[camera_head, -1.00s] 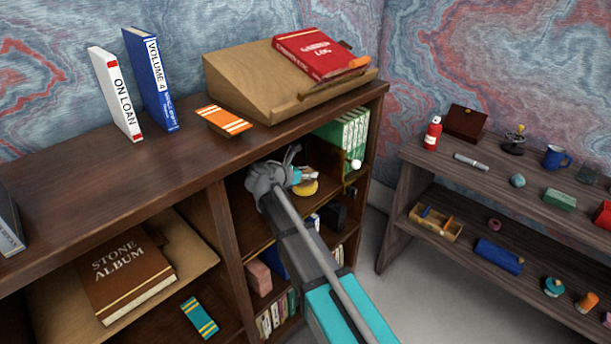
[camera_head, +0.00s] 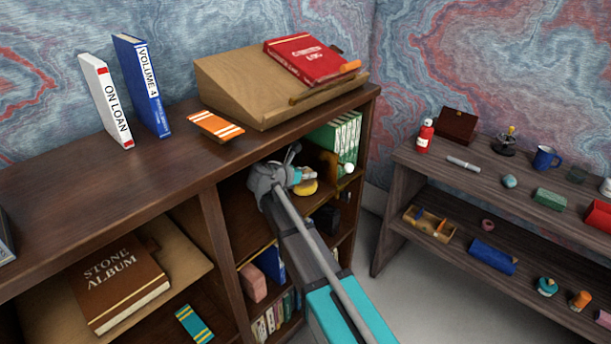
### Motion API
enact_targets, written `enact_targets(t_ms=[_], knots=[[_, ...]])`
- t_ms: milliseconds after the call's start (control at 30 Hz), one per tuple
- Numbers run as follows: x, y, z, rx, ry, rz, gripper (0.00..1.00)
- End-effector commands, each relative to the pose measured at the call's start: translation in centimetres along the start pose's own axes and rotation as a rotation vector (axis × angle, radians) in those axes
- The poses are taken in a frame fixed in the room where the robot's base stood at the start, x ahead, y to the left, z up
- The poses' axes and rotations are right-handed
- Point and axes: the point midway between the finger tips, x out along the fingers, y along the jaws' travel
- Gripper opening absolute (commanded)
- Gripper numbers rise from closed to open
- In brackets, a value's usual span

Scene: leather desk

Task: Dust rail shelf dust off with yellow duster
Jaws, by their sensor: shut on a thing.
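My gripper (camera_head: 297,181) reaches into the upper right compartment of the dark wooden bookcase. It is shut on the yellow duster (camera_head: 305,188), of which only a small rounded yellow part shows below the fingers. The shelf board (camera_head: 240,212) of this compartment is partly bare at the left; my arm hides much of the rest. I cannot make out dust on it at this size, nor whether the duster touches the board.
Green books (camera_head: 341,136) and a white knob (camera_head: 349,168) are close to the right of my gripper. An upright divider (camera_head: 216,235) bounds the compartment on the left. A sloped wooden stand (camera_head: 235,88) with a red book (camera_head: 305,60) is on top.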

Motion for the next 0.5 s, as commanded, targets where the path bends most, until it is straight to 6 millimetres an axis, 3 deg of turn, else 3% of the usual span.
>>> enact_targets(t_ms=[500], knots=[[1.09, 0.07, 0.42, 0.000, 0.001, 0.000, 0.00]])
